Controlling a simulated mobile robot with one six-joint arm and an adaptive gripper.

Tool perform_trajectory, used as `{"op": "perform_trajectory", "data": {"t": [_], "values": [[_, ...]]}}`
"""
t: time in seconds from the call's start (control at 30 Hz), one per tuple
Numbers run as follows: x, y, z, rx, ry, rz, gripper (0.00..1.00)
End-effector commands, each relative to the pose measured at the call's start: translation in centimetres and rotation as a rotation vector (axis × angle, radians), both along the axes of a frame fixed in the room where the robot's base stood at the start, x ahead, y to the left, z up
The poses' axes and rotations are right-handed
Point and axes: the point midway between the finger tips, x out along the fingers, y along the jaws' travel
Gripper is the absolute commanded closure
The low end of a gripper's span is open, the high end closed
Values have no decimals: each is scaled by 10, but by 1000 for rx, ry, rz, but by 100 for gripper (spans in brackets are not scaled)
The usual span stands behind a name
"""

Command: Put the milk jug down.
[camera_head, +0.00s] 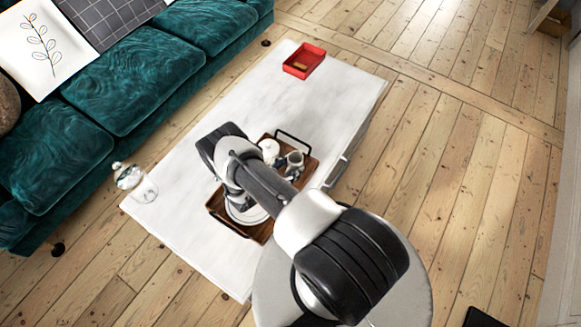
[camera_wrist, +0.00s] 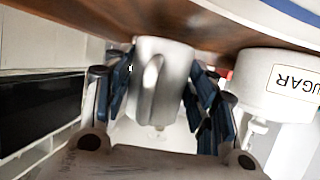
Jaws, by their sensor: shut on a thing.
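The milk jug (camera_wrist: 174,88) is a small pale metallic or white jug with its handle facing the wrist camera. My gripper (camera_wrist: 160,72) is shut on it, with dark blue fingers on both sides of its body. In the wrist view, which is upside down, the jug's base is at or very near the brown tray surface (camera_wrist: 120,18); I cannot tell if it touches. In the head view the jug (camera_head: 295,160) is over the wooden tray (camera_head: 214,207), partly hidden by my gripper, and looks upright.
A white sugar pot (camera_wrist: 284,84) stands close beside the jug. A white plate (camera_head: 240,214) is on the tray, partly under my arm. The tray has a raised black handle and sits on a white marble table (camera_head: 335,90). A red box (camera_head: 304,61) and a glass jar (camera_head: 135,182) stand farther off.

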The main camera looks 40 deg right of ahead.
Motion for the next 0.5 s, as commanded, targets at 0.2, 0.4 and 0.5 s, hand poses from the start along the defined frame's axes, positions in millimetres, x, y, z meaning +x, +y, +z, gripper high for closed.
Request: {"op": "perform_trajectory", "data": {"t": [0.2,0.4,0.5], "values": [[-1,0,-7,-1,0,-1,83],[0,0,-10,0,0,-1,47],[0,0,-10,0,0,0,41]]}}
